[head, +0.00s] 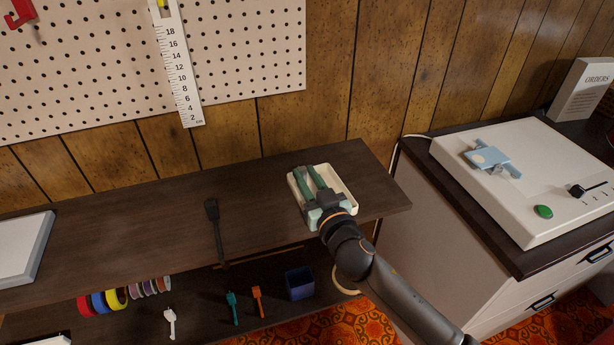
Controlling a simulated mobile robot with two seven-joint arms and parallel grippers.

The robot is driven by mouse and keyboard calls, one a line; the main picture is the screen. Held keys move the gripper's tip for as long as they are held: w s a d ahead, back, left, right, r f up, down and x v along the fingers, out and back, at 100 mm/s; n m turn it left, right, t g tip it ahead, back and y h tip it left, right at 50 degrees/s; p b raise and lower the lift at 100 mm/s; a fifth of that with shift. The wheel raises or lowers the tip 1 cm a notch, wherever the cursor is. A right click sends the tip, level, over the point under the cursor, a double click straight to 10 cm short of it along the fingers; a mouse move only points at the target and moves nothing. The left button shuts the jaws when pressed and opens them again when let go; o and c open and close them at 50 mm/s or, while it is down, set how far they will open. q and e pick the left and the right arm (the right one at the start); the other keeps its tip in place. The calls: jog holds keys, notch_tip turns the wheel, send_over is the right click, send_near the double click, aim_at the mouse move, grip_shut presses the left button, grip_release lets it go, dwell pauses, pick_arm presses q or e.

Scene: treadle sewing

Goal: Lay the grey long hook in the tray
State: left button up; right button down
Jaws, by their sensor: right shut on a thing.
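The cream tray (349,192) sits near the right end of the dark wooden shelf top. My right gripper (311,178) reaches down over the tray, its green fingers over the tray floor. It is shut on a grey piece, apparently the grey long hook (301,171); only a small part shows by the fingertips. The rest is hidden by the fingers, so I cannot tell whether it touches the tray floor. My left gripper is not in view.
A long dark tool (215,230) lies on the shelf top (130,235), left of the tray. Tape rolls (115,298), small tools and a blue box (299,283) stand below. A pale machine (520,175) is on the right cabinet. The shelf's middle is mostly clear.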

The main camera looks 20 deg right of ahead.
jog(key=c, duration=0.6)
grip_release()
jog(key=shift+s, duration=0.1)
jog(key=shift+s+d, duration=0.2)
jog(key=shift+s, duration=1.85)
jog(key=shift+s+d, duration=0.2)
jog(key=shift+s, duration=1.8)
jog(key=shift+s+d, duration=0.2)
jog(key=shift+s, duration=1.85)
